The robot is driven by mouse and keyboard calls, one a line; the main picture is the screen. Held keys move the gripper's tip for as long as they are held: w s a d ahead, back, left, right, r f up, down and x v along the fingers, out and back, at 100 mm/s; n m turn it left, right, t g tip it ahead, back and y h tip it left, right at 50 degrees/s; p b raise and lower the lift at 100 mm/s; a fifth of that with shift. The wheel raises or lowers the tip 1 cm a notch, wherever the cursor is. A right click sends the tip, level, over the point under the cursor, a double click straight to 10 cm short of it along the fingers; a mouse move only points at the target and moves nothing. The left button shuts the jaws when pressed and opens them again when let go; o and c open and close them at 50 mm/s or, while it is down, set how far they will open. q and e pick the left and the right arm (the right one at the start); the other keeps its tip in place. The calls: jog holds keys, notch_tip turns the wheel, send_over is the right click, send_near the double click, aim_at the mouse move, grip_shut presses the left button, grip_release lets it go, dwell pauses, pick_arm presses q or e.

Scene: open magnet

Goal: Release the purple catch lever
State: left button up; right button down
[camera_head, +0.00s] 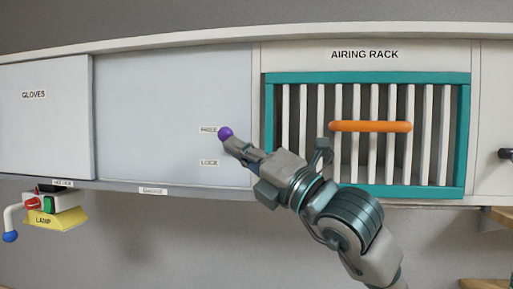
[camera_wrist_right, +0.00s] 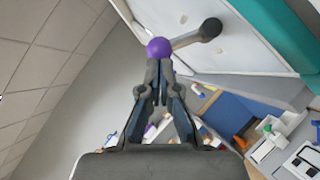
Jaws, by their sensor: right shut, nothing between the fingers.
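The purple ball knob (camera_head: 225,133) of the catch lever is on the grey panel left of the airing rack. It sits beside the upper label, which seems to read FREE, above the LOCK label (camera_head: 209,162). In the right wrist view the knob (camera_wrist_right: 158,47) is just beyond my fingertips, with a grey lever arm (camera_wrist_right: 190,39) running right to a dark pivot. My right gripper (camera_head: 239,147) is shut and empty, its tips at or very near the knob; I cannot tell whether they touch. It also shows in the right wrist view (camera_wrist_right: 158,68). My left gripper is out of view.
The airing rack (camera_head: 467,140) has a teal frame, white slats and an orange handle (camera_head: 370,126). A GLOVES panel (camera_head: 45,120) is at the left. A yellow lamp box (camera_head: 55,217) with a blue-tipped handle hangs below it. Wooden shelves (camera_head: 492,220) are at the lower right.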

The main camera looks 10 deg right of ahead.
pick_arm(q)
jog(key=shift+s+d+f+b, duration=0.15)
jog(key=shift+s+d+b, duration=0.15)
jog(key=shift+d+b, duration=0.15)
pick_arm(e)
jog(key=shift+w+d+r+m+h, duration=0.15)
jog(key=shift+w+r+m+h, duration=0.25)
jog(key=shift+m, duration=0.2)
jog(key=shift+w+d+r+m+h, duration=0.15)
jog(key=shift+r+m+h, duration=0.15)
jog(key=shift+r+m, duration=0.25)
jog(key=shift+d+f, duration=0.1)
